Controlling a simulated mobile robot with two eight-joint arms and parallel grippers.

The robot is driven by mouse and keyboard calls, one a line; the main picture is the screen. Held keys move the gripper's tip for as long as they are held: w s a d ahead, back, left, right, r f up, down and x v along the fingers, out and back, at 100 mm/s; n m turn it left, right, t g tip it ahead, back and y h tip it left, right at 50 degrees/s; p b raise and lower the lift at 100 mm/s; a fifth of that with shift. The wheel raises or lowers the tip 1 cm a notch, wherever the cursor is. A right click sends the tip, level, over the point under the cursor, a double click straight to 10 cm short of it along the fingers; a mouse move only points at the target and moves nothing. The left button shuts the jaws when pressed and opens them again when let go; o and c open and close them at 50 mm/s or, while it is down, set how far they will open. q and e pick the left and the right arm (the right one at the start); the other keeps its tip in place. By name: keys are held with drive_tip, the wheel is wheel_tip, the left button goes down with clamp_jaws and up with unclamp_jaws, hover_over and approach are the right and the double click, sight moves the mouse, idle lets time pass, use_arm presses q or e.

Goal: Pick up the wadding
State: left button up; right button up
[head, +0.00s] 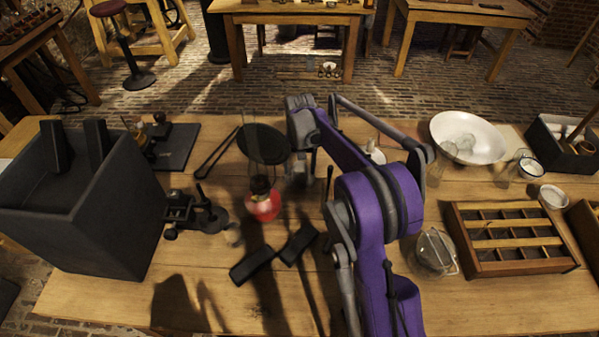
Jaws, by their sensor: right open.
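I cannot pick out the wadding for certain. A small white thing (375,154) shows behind my right arm, partly hidden by it, and I cannot tell what it is. My right gripper (299,172) hangs over the middle of the workbench (330,307), just right of a glass lamp with a red base (263,204). It is open and I see nothing held in it. My purple right arm hides part of the bench behind it. My left gripper is not in view.
A large dark box (105,225) stands at left, beside a small black instrument (190,212). Two black blocks (252,264) lie in front. At right are a strainer (436,250), a divided wooden tray (515,268), a white basin (485,137) and a small bowl (553,196).

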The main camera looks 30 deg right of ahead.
drive_tip(key=shift+f, duration=0.1)
drive_tip(key=shift+c, duration=0.3)
clamp_jaws()
